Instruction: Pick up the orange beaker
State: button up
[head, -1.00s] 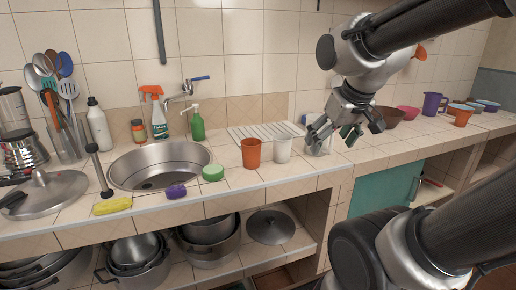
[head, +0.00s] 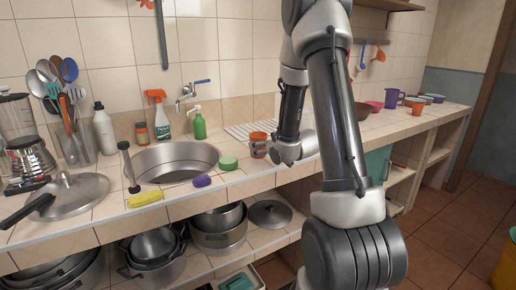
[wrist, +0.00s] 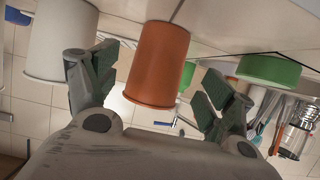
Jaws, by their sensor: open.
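The orange beaker (head: 258,138) stands on the tiled counter right of the sink, partly covered by my gripper in the head view. In the wrist view, which is upside down, the orange beaker (wrist: 158,62) appears in the gap between my two fingers. My gripper (wrist: 160,78) is open, with visible space on both sides of the beaker; I see no contact. In the head view my gripper (head: 266,151) is low at the beaker, reaching in from the right. How deep the beaker sits between the fingers I cannot tell.
A white beaker (wrist: 62,38) stands close beside one finger. Another orange cup (head: 417,107) stands at the far right. The counter's front edge is close to my arm.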

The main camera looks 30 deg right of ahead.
jog(key=x, duration=0.5)
jog(key=shift+w+f, duration=0.2)
jog(key=shift+w, duration=0.05)
jog(key=c, duration=1.2)
